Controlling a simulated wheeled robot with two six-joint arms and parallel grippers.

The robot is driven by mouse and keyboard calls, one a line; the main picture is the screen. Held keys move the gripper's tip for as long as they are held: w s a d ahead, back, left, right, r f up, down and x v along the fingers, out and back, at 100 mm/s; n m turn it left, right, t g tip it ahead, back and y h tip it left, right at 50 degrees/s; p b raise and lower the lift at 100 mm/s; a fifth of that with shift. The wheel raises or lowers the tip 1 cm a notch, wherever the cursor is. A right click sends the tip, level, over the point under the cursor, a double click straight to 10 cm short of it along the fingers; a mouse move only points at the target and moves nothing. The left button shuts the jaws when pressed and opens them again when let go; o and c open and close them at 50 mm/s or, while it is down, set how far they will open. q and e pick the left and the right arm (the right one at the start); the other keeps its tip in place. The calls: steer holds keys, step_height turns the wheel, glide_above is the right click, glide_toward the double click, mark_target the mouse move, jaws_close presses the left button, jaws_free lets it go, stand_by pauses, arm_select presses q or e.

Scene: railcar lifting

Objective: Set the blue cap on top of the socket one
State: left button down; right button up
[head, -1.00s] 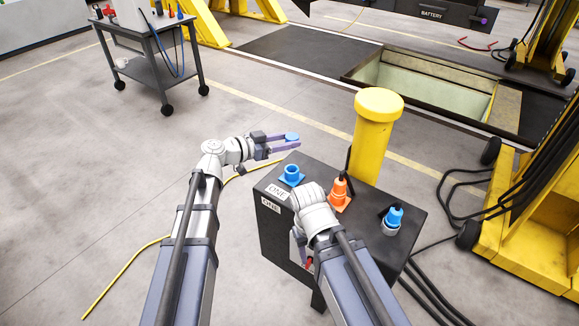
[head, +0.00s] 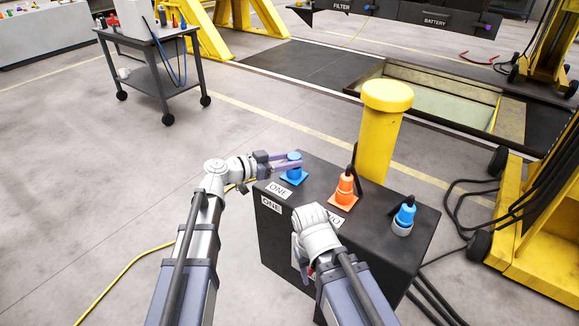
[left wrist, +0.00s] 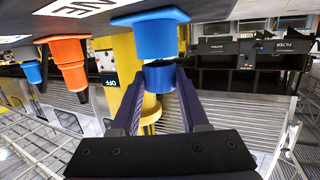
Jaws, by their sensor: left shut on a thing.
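My left gripper (head: 290,161) is shut on the blue cap (head: 294,156) and holds it over the blue socket one (head: 292,177) at the left of the dark box top.
An orange plug (head: 345,186) and a blue plug (head: 405,213) stand in other sockets on the box (head: 283,232). A yellow post (head: 378,130) rises behind it. Black cables and a yellow lift base (head: 530,235) are at right.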

arm_select(q)
steer(key=shift+r, duration=0.1)
steer(key=shift+f+b, duration=0.5)
steer(key=shift+f, duration=0.1)
steer(key=shift+c, duration=2)
jaws_free()
steer(key=shift+r, duration=0.1)
steer(key=shift+r+p, duration=0.2)
steer(key=shift+p, duration=0.1)
steer(key=shift+r+p, duration=0.45)
steer(key=p+v, duration=0.2)
steer(key=v, duration=1)
steer(key=shift+f, duration=0.15)
